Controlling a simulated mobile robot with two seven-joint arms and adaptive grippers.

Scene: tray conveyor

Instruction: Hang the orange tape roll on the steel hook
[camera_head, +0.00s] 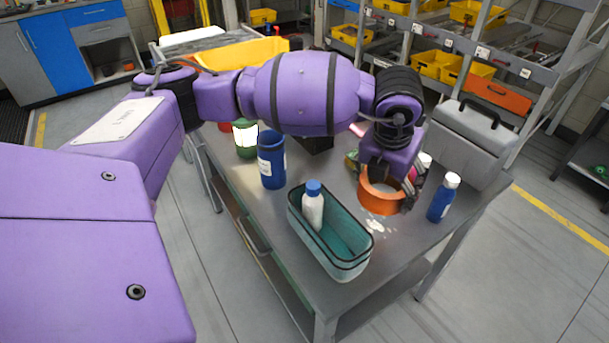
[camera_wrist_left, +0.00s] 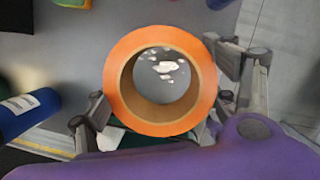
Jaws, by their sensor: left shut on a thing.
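The orange tape roll (camera_head: 379,204) is over the right part of the grey metal table, between the teal bin and a blue bottle. My left gripper (camera_head: 390,188) comes down on it from above and is shut on it. In the left wrist view my left gripper (camera_wrist_left: 165,105) has a finger on each side of the tape roll (camera_wrist_left: 118,88), and bare table shows through its hole. I cannot tell whether the roll touches the table. I cannot make out the steel hook in either view. My right gripper is not in view.
Shelves with yellow bins (camera_head: 438,66) are behind.

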